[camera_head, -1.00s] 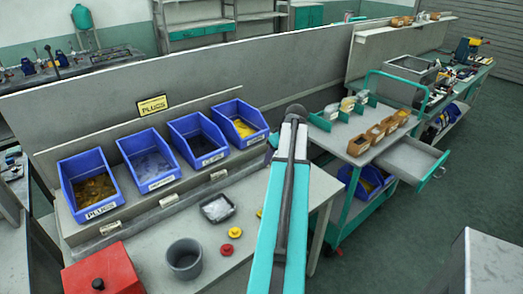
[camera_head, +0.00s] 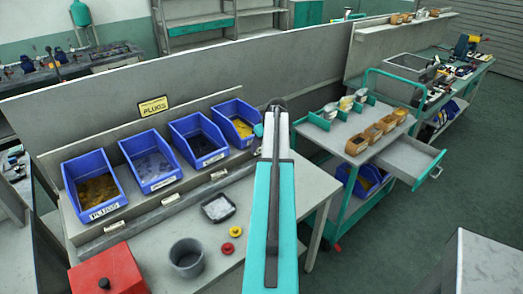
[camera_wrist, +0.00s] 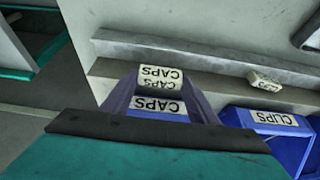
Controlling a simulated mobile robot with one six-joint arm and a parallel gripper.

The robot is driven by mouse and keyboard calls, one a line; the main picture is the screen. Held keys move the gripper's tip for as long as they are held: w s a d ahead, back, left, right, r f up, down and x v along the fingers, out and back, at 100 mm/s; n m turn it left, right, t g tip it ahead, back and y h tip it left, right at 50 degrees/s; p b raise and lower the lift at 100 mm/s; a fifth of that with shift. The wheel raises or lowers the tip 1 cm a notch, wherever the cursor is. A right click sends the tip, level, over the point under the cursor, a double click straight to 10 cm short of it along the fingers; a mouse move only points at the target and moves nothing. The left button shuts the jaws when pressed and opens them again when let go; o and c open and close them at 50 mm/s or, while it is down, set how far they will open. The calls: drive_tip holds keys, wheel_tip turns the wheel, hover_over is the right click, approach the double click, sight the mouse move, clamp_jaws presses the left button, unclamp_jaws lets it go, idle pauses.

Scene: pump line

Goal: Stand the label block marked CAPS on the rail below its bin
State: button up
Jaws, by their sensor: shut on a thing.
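My gripper (camera_wrist: 161,84) is shut on a white label block marked CAPS (camera_wrist: 161,72), seen upside down in the wrist view. The block overlaps the grey rail (camera_wrist: 225,76) in that view and looks closer than it; I cannot tell whether they touch. The CAPS bin's label (camera_wrist: 160,105) shows between the fingers. In the head view, the rightmost blue bin (camera_head: 233,128), partly behind my arm, holds yellow parts.
A CLIPS block (camera_wrist: 265,82) stands on the rail beside the held block, near the CLIPS bin (camera_wrist: 285,140). More blocks stand on the rail further left. A grey cup (camera_head: 187,258), a small tray (camera_head: 218,208) and a red box (camera_head: 108,270) are on the bench. A cart (camera_head: 345,140) stands right.

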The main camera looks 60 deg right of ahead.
drive_tip(key=shift+f, duration=0.1)
drive_tip(key=shift+f+p, duration=0.85)
drive_tip(key=shift+f, duration=0.8)
drive_tip(key=shift+f, duration=0.2)
drive_tip(key=o, duration=1.1)
drive_tip(key=shift+r, duration=0.1)
drive_tip(key=shift+r, duration=0.2)
drive_tip(key=b+v, duration=0.3)
drive_tip(key=v, duration=0.9)
